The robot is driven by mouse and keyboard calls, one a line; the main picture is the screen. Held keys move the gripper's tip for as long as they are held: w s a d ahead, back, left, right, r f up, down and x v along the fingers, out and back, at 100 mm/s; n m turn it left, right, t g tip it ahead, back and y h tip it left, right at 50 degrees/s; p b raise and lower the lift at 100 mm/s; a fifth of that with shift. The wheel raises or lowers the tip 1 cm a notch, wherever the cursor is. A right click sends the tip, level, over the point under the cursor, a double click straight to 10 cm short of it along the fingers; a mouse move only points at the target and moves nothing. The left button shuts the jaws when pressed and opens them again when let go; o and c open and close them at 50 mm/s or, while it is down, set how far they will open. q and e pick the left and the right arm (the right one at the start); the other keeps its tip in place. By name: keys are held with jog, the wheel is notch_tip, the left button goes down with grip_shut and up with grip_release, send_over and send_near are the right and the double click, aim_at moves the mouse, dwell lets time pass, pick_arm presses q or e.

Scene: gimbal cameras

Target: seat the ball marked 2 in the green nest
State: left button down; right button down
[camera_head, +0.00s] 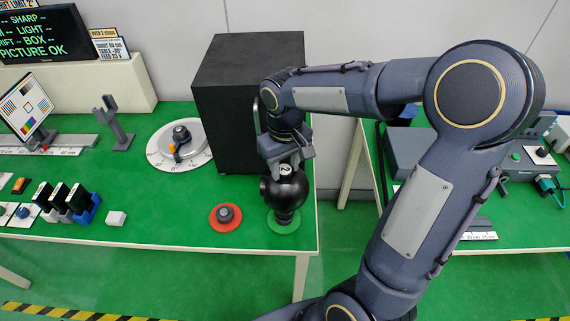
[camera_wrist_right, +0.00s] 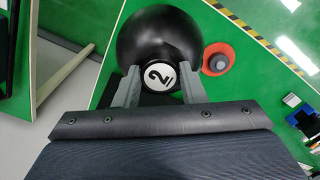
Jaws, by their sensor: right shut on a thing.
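The ball marked 2 (camera_head: 291,192) is black, with a white disc bearing the number on its upper side. It is at the right front of the table, directly over the green nest (camera_head: 280,228). The nest's green disc shows around and below the ball's lower end; I cannot tell whether the ball touches the nest. My right gripper (camera_head: 287,167) points down and is shut on the ball's top. In the right wrist view the ball (camera_wrist_right: 160,35) sits between the fingers (camera_wrist_right: 158,88), number facing the camera. My left gripper is not in view.
A red nest (camera_head: 226,220) with a dark centre is left of the ball. A tall black box (camera_head: 228,110) stands close behind. The table's right edge is near.

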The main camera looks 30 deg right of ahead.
jog(key=shift+f+b, duration=0.55)
jog(key=shift+f, duration=0.2)
jog(key=shift+r, duration=0.2)
jog(key=shift+r+p, duration=0.35)
jog(key=shift+p, duration=0.1)
dwell(1.3)
jog(key=shift+f, duration=0.45)
jog(key=shift+r, duration=0.15)
jog(key=shift+r, duration=0.3)
dwell(1.6)
